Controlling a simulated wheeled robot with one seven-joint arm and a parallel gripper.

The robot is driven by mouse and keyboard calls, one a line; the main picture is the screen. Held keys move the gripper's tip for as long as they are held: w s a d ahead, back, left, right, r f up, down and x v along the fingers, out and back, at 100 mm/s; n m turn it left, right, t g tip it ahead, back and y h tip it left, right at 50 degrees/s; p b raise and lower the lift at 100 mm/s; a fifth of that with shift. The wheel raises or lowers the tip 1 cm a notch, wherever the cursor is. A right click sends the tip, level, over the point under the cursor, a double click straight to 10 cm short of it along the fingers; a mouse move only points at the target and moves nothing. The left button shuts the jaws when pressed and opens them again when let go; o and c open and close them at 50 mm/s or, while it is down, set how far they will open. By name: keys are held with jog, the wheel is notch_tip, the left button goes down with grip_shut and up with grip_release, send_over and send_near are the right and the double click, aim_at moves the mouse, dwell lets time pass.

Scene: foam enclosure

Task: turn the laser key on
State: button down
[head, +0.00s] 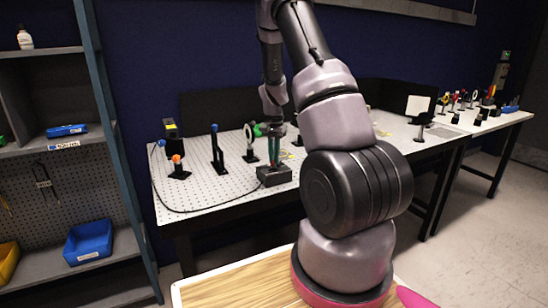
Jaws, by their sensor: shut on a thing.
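A small black box (274,176) stands at the front edge of the perforated optics table (215,195), with a black cable running from it to the left. My gripper (275,163) points straight down onto the top of this box. Its fingers are shut at the box's top, where the laser key sits. The key itself is too small and too covered by the fingers to make out, so its turn angle cannot be told. A black laser head with a yellow label (170,129) stands at the table's back left.
Posts with optics, including a blue-topped one (217,150) and an orange-topped one (178,166), stand left of my gripper. A white screen (417,106) stands to the right. A shelf with a blue bin (88,242) is at left. The table's front left is mostly clear.

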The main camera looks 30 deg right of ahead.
jog(key=m, duration=0.7)
dwell(0.6)
jog(key=c, duration=0.9)
grip_release()
jog(key=shift+c, duration=0.2)
notch_tip(320, 180, up, 11)
jog(key=shift+f, duration=0.1)
